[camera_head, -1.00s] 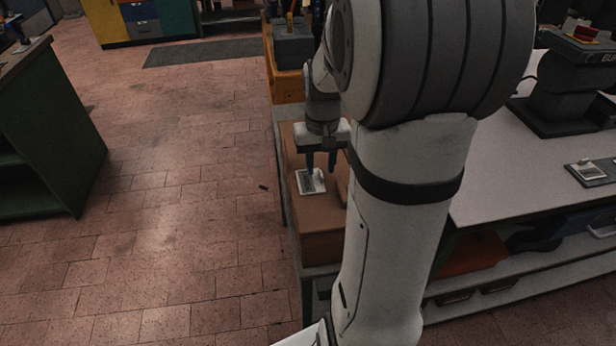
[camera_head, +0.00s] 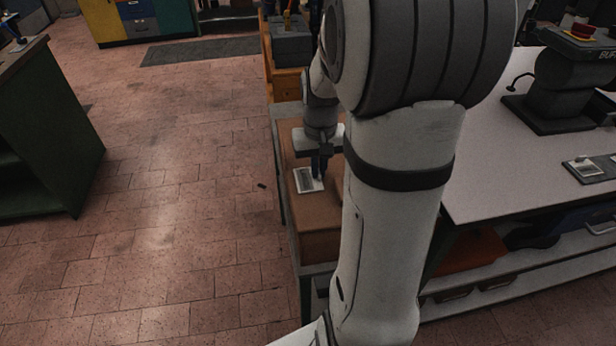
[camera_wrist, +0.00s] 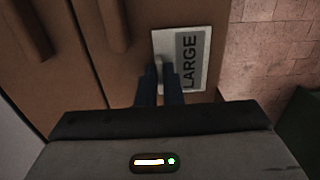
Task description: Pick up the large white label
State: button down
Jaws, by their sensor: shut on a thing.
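The large white label (camera_wrist: 196,57) is a flat white plate with a grey panel reading "LARGE". It lies at the edge of a brown wooden surface (camera_wrist: 135,50). In the head view the label (camera_head: 305,181) shows just below my gripper (camera_head: 319,172). In the wrist view my gripper (camera_wrist: 161,82) has its two blue fingers close together over the label's left part, shut on a small pale raised piece of it. The fingers hide part of this piece. I cannot tell whether the label is clear of the surface.
Wooden bars (camera_wrist: 114,24) stand up from the brown surface beside the label. A white workbench (camera_head: 500,160) with a dark machine (camera_head: 565,95) is at the right. A green cabinet (camera_head: 60,130) stands at the left, with open tiled floor (camera_head: 180,190) between.

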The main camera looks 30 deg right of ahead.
notch_tip(320, 180, up, 13)
jog(key=p, duration=0.2)
dwell(0.6)
